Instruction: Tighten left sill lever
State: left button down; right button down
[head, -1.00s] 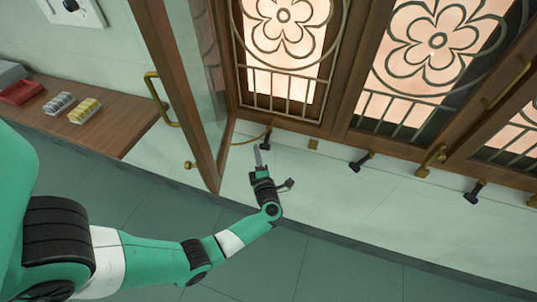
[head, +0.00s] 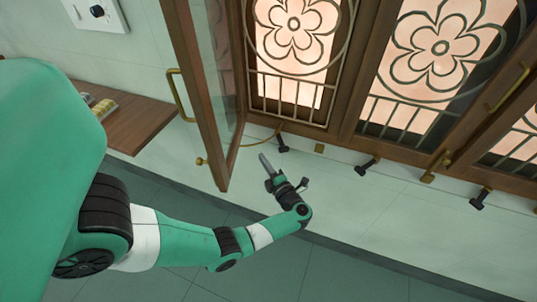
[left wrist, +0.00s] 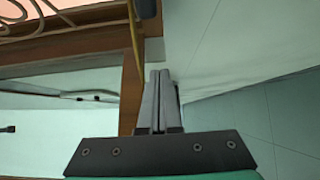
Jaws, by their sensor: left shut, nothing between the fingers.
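The left sill lever (head: 283,144) is a small black lever on the pale sill, below the leftmost lit lattice pane. My left gripper (head: 264,160) is just below and left of it in the head view, apart from it, with its grey fingers together and empty. The shut fingers also show in the left wrist view (left wrist: 158,95), pointing toward the wooden frame. A dark rounded piece at the top edge of that view may be the lever, but I cannot tell. My right gripper is not in view.
An open wooden casement (head: 205,110) with a brass handle (head: 178,95) stands left of the gripper. Two more black levers, a middle one (head: 367,166) and a right one (head: 479,199), sit along the sill. A wooden shelf (head: 140,122) is at left.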

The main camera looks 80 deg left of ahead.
pick_arm(q)
jog(key=w+v, duration=0.1)
jog(key=v, duration=0.8)
jog(key=shift+w, duration=0.25)
jog(key=shift+a, duration=0.1)
